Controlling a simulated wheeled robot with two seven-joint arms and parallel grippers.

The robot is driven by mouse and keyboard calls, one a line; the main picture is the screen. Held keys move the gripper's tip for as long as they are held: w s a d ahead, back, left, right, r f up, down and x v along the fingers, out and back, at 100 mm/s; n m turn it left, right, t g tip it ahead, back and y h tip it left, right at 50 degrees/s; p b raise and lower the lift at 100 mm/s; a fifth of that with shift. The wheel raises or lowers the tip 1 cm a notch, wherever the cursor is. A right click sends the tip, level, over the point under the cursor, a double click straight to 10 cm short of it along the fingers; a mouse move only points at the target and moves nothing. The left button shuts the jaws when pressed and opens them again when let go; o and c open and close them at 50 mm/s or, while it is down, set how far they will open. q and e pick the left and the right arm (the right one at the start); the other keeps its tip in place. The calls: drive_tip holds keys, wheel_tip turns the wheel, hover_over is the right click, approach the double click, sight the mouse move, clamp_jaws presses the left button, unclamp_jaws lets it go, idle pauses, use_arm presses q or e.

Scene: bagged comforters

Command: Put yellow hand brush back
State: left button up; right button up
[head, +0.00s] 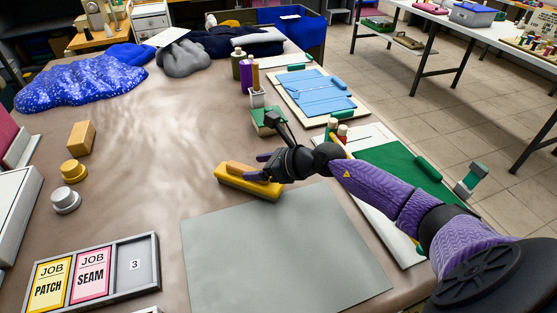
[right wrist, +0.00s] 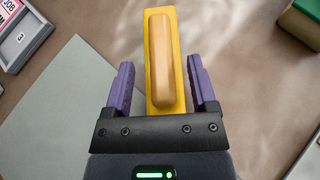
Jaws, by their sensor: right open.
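The yellow hand brush (head: 246,182) lies on the brown table at the far edge of the grey mat, with its tan handle on top. In the right wrist view the brush (right wrist: 178,30) lies lengthwise between the two purple fingers. My right gripper (head: 268,166) is open, with its fingers on either side of the brush's near end. It also shows in the right wrist view (right wrist: 162,88), with a gap visible between each finger and the brush. My left gripper is not in view.
The grey mat (head: 280,255) is bare. A job tray (head: 140,262) with two cards and an empty slot 3 lies front left. Yellow (head: 74,170) and white (head: 65,199) knobs and a tan block (head: 81,137) stand left. A green-based holder (head: 266,122) stands beyond my gripper.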

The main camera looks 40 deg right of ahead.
drive_tip(key=p+v, duration=0.1)
drive_tip(key=v, duration=0.9)
drive_tip(key=shift+s+d, duration=0.1)
